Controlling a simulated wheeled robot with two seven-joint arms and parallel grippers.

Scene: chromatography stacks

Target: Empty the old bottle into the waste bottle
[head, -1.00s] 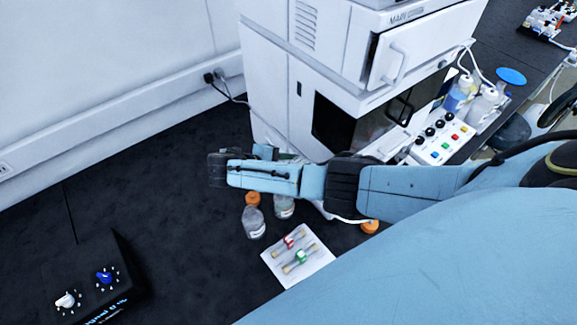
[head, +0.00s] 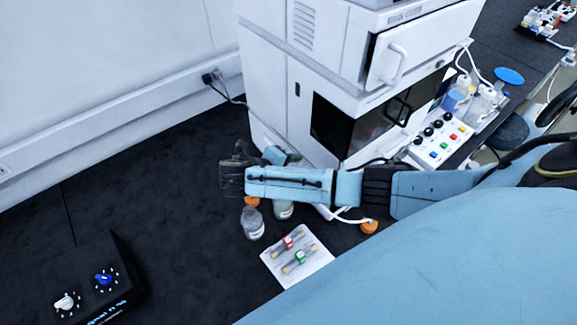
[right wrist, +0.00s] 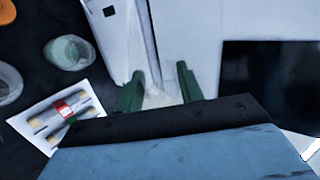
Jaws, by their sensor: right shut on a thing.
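My right gripper (head: 288,157) is beside the lower left of the white instrument, mostly behind my own arm. In the right wrist view its green fingers (right wrist: 158,88) are shut on a pale, cloudy thing (right wrist: 158,99), which seems to be the old bottle. Its shape and contents are mostly hidden. Two open bottles stand upright on the black bench: a clear one (head: 253,224) and a greenish one (head: 284,210), partly covered by my arm. I cannot tell whether either is the waste bottle. My left gripper is not in view.
Orange caps lie on the bench, one by the bottles (head: 251,201) and one at the end of a white tube (head: 369,227). A white card with two columns (head: 316,262) lies in front. The white instrument (head: 270,75) stands close behind. The left bench is clear up to a dark control box (head: 115,265).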

